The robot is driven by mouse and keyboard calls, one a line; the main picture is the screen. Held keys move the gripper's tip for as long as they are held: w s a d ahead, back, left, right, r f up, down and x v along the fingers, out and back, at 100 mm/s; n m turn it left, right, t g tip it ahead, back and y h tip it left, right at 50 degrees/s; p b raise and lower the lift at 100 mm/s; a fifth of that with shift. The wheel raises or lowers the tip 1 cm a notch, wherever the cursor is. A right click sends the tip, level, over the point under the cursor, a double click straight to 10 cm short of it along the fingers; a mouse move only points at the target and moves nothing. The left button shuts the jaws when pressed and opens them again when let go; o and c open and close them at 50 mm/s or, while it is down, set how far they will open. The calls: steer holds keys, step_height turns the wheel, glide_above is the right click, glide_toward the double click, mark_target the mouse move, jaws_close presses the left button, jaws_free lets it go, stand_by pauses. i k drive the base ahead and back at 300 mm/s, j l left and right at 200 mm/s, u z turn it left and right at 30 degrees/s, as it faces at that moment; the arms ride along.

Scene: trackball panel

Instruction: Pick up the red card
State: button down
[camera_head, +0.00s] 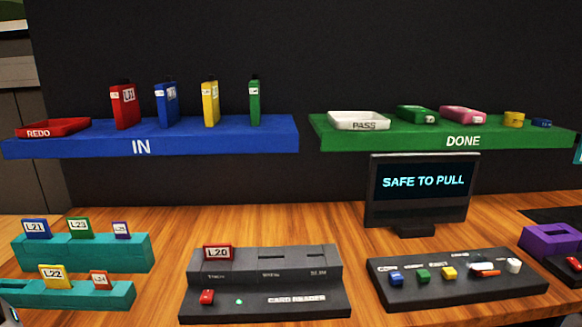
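The red card (218,253), labelled L20, stands upright in the left slot of the dark grey card reader (265,300). Its lower edge is hidden in the slot, and its upper part with the white label shows. A small green light (239,301) shows on the reader's front, beside a red button or switch (207,297). The monitor (420,190) behind and to the right reads SAFE TO PULL. I cannot make out my gripper in this view.
Teal racks (132,252) at left hold several cards. A control panel (460,293) stands right of the reader. The blue IN shelf (220,140) and green DONE shelf (400,136) overhang the back. Bare wood (300,222) lies behind the reader.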

mark_target(212, 252)
steer(key=j+z, duration=0.1)
steer(key=j, duration=0.4)
steer(key=k+j+z, duration=0.1)
steer(key=j, duration=0.4)
steer(key=j+z, duration=0.1)
steer(key=j, duration=0.4)
steer(key=k+j+z, duration=0.1)
steer(key=j, duration=0.4)
steer(key=k+j+z, duration=0.1)
steer(key=j, duration=0.4)
steer(key=i+j, duration=0.2)
steer(key=i, duration=0.6)
